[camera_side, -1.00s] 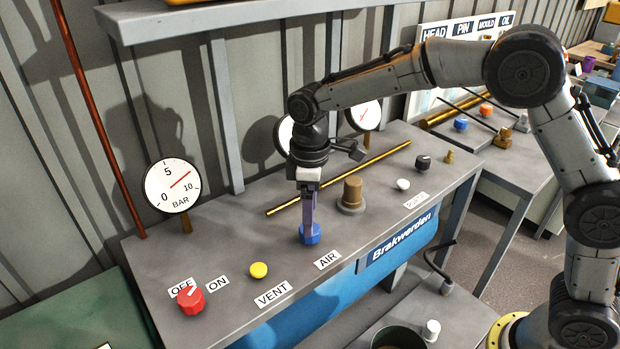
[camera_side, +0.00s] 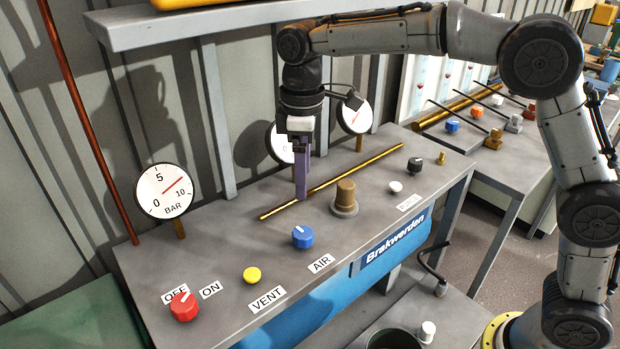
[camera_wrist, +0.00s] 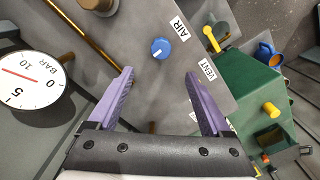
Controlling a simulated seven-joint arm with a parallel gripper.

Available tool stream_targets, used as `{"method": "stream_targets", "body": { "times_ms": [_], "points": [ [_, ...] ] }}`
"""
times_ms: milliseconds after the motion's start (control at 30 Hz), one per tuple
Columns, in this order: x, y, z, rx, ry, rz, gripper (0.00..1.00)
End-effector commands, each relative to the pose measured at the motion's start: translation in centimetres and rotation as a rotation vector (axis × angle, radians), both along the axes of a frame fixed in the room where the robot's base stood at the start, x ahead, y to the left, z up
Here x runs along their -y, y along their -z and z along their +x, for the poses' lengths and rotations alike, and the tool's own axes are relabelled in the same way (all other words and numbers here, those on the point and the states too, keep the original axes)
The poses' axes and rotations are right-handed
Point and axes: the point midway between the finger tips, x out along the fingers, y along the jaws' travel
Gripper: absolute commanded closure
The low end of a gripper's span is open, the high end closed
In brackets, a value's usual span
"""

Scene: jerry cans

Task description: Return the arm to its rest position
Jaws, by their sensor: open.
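My gripper (camera_side: 301,196) is raised above the grey bench, with its purple fingers pointing down. In the wrist view my gripper (camera_wrist: 158,95) has its two purple fingers wide apart with nothing between them. The blue AIR knob (camera_side: 302,237) stands on the bench below and in front of the fingers, apart from them. It also shows in the wrist view (camera_wrist: 160,48), beyond the fingertips, with a white mark on its top.
The bench carries a red OFF/ON knob (camera_side: 184,306), a yellow VENT button (camera_side: 252,275), a brown stepped post (camera_side: 345,196), a brass rod (camera_side: 380,160) and a white button (camera_side: 395,187). A BAR gauge (camera_side: 165,191) stands at left. A grey shelf (camera_side: 160,28) hangs above.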

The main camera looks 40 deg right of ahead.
Motion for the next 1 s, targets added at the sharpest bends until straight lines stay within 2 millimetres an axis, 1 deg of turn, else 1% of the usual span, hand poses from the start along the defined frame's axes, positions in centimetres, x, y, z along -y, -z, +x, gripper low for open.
{"method": "stream_targets", "body": {
  "times_ms": [67,100,167,200,267,300,367,400,467,500,567,600,667,700,767,800,900,1000],
  "points": [
    [0.8,-1.6,0.0,0.033,0.017,0.011,0.17],
    [1.4,-2.8,-0.1,0.058,0.028,0.018,0.17],
    [2.6,-4.7,-1.0,0.091,0.048,0.027,0.17],
    [3.6,-6.0,-2.0,0.111,0.064,0.033,0.17],
    [5.2,-7.6,-3.8,0.144,0.092,0.041,0.17],
    [6.2,-8.6,-5.1,0.169,0.114,0.047,0.17],
    [7.6,-9.6,-7.3,0.2,0.153,0.055,0.17],
    [8.5,-10.1,-8.7,0.223,0.181,0.061,0.17],
    [9.7,-10.6,-10.9,0.255,0.225,0.07,0.17],
    [10.4,-10.8,-12.4,0.277,0.257,0.075,0.17],
    [11.4,-10.7,-14.7,0.31,0.307,0.085,0.17],
    [12.0,-10.5,-16.2,0.33,0.341,0.091,0.17],
    [12.8,-9.9,-18.5,0.362,0.395,0.103,0.17],
    [13.3,-9.2,-20.0,0.381,0.432,0.109,0.17],
    [13.9,-8.0,-22.1,0.411,0.489,0.122,0.17],
    [14.2,-7.1,-23.4,0.427,0.527,0.13,0.17],
    [14.6,-4.5,-26.0,0.456,0.611,0.15,0.17],
    [14.8,-2.1,-27.5,0.462,0.677,0.166,0.17]
  ]
}}
